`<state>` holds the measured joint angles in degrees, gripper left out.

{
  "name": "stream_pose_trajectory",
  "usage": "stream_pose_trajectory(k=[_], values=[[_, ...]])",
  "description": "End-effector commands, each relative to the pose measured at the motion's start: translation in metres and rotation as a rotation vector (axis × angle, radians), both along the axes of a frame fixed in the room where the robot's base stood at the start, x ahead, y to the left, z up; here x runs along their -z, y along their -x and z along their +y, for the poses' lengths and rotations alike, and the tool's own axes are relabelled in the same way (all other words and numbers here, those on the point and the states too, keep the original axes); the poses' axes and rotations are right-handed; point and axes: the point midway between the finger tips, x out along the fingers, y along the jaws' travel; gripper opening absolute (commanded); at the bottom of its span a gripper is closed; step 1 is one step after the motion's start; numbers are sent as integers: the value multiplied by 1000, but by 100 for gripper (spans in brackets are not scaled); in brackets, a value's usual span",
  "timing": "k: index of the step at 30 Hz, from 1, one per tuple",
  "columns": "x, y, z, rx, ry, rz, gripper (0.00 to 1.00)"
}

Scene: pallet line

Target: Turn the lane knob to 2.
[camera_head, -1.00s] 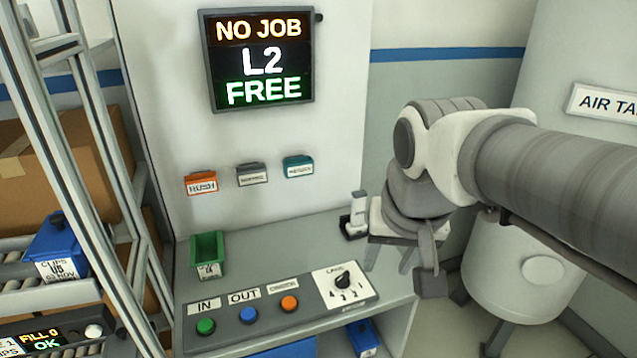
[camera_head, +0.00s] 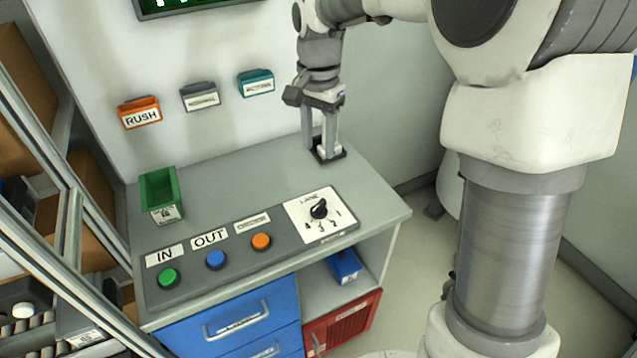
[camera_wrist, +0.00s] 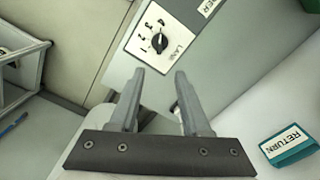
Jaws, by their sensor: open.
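The lane knob (camera_head: 319,209) is a black knob on a white plate with numbers around its lower side, at the right end of the grey button panel. I cannot make out clearly which number it points to. In the wrist view the knob (camera_wrist: 159,41) lies beyond the fingertips, roughly centred between them. My gripper (camera_head: 320,142) is open, with fingers pointing down, above the back of the desk and behind the knob. It is apart from the knob. In the wrist view my gripper (camera_wrist: 160,72) has nothing between its fingers.
Green, blue and orange buttons (camera_head: 216,259) line the panel left of the knob. A green bin (camera_head: 160,192) stands at the desk's left. Several labelled holders (camera_head: 200,97) hang on the wall.

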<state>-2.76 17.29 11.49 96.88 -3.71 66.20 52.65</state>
Motion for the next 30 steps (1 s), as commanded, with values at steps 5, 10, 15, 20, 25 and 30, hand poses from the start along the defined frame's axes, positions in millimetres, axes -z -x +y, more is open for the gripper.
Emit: stream_pose_trajectory(k=[5,10,15,20,25,30], values=[[31,1,0,-1,0,5,48],[68,2,-1,-2,1,6,48],[106,2,-1,-1,1,6,48],[136,1,-1,-1,0,4,48],[158,1,-1,-3,0,3,48],[166,1,-1,-2,0,0,48]])
